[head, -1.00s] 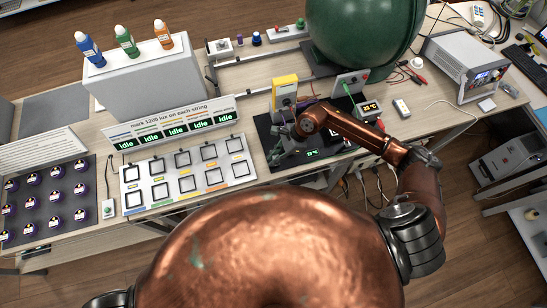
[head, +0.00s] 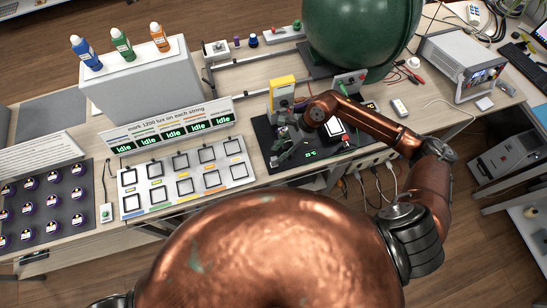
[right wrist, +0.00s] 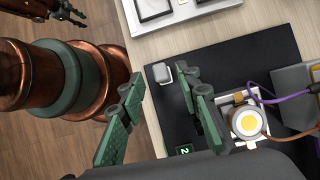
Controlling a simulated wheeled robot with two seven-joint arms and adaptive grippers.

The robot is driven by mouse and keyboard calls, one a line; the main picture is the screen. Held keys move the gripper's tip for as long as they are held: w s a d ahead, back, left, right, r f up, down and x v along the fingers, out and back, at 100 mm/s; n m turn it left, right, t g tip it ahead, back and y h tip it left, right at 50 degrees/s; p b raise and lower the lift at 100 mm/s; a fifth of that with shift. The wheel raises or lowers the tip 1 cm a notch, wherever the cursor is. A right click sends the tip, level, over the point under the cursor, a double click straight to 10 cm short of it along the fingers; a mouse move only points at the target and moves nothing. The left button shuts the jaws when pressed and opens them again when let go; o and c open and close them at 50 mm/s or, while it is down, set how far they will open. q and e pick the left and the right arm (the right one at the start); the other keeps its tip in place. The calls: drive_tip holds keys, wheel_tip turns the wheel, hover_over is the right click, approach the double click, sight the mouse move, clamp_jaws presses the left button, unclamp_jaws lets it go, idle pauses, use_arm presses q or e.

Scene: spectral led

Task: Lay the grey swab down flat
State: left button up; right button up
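A small grey block-like piece, which I take to be the grey swab (right wrist: 161,73), is on the black mat (right wrist: 250,60) near its edge in the right wrist view. I see it from above and cannot tell if it stands or lies. My right gripper (right wrist: 160,108) is open, its green-padded fingers wide apart, with nothing between the pads. The swab shows just beyond the gap between them. In the head view the right gripper (head: 284,150) is low over the mat, and the swab is not clearly made out. A dark hand, likely my left gripper (right wrist: 66,12), shows small at the top left.
A round yellow LED on a white plate (right wrist: 247,122), with purple and orange wires, is close beside the right finger. A yellow meter (head: 283,92) stands behind the gripper. The white panel of square frames (head: 185,178) is left of the mat. A large green sphere (head: 362,35) is behind.

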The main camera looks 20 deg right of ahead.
drive_tip(key=v, duration=0.5)
drive_tip(key=shift+d+r, duration=0.2)
drive_tip(key=shift+r, duration=0.15)
